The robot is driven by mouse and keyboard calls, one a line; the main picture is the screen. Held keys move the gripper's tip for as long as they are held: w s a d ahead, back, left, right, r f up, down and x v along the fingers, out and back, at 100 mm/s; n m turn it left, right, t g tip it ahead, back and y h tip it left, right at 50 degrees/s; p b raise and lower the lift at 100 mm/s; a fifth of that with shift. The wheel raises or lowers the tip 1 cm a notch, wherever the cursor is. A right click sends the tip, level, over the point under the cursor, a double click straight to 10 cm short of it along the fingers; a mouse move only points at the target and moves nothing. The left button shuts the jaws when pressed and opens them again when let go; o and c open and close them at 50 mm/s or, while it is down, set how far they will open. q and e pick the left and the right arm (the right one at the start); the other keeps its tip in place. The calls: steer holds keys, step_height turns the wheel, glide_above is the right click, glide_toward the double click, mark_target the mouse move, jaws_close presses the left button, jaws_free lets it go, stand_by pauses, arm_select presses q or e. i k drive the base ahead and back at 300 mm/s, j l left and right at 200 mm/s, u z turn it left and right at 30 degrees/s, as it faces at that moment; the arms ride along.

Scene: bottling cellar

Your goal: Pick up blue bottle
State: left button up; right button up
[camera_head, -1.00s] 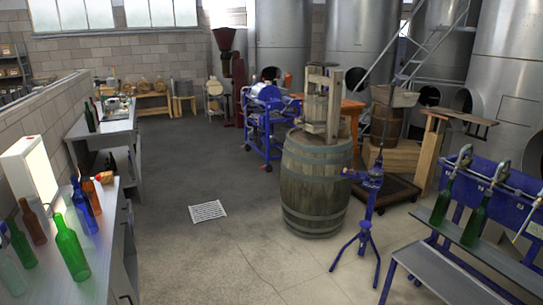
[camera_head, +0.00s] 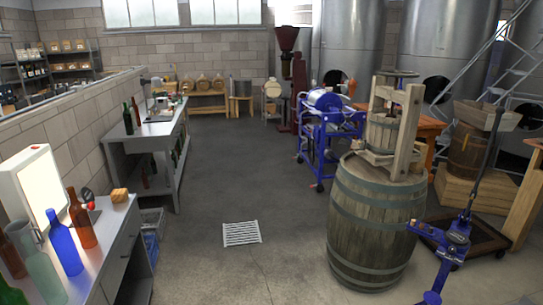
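The blue bottle (camera_head: 65,243) stands upright on the near bench (camera_head: 117,222) at the lower left. A brown-orange bottle (camera_head: 83,222) stands just right of it and partly behind. A clear pale bottle (camera_head: 42,272) stands in front of it to the left, with a brown bottle (camera_head: 17,238) at the left edge. Part of a green bottle (camera_head: 10,293) shows in the bottom left corner. Neither of my grippers is in view.
A lit white panel (camera_head: 38,185) stands behind the bottles. A wooden block (camera_head: 119,195) lies on the bench. A large barrel (camera_head: 372,225) and a blue stand (camera_head: 447,255) are at the right. The floor around the drain grate (camera_head: 242,233) is clear.

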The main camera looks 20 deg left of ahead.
mark_target(60, 238)
steer(key=i+u, duration=0.7)
steer(key=u, duration=0.2)
steer(key=i+l+u, duration=0.25)
steer(key=u, duration=0.2)
steer(key=i+l+u, duration=0.1)
steer(key=i+u, duration=0.15)
steer(key=u, duration=0.25)
steer(key=i+l+u, duration=0.2)
steer(key=u, duration=0.25)
steer(key=i+l+u, duration=0.15)
steer(key=u, duration=0.35)
